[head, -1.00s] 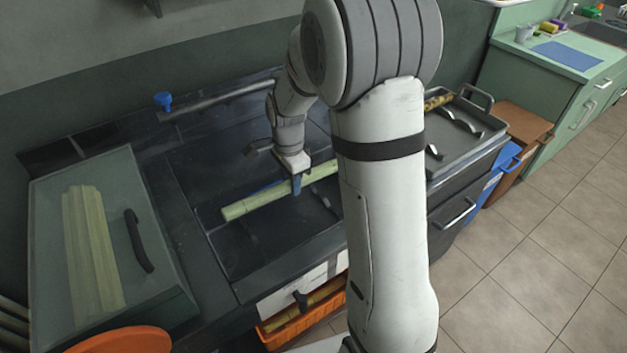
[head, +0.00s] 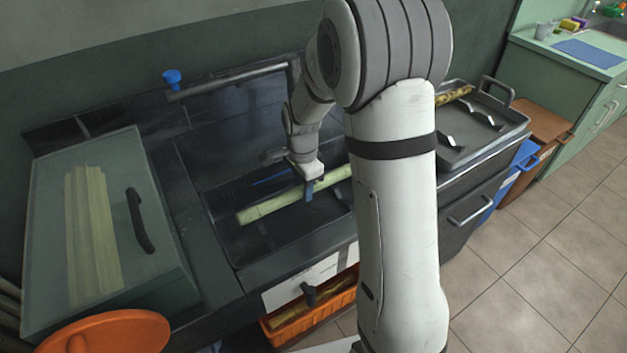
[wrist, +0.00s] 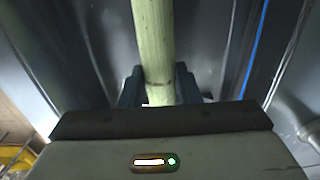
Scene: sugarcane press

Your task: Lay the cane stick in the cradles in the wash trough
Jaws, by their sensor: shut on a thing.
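The pale green cane stick (head: 262,208) slants across the wash trough (head: 237,250), a dark basin. My gripper (head: 309,190) is shut on the stick, with blue fingers on either side of it. In the wrist view, the stick (wrist: 157,45) runs up the picture between the two fingertips (wrist: 158,88). The stick's right end is hidden behind my arm in the head view. The cradles are too dark to make out clearly, and I cannot tell whether the stick touches them.
A pipe with a blue knob (head: 172,77) runs behind the trough. A lidded box (head: 50,215) with a black handle stands left. A grey tray (head: 490,150) lies right. An orange crate (head: 325,312) of canes sits below the front, with an orange disc (head: 105,335) at front left.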

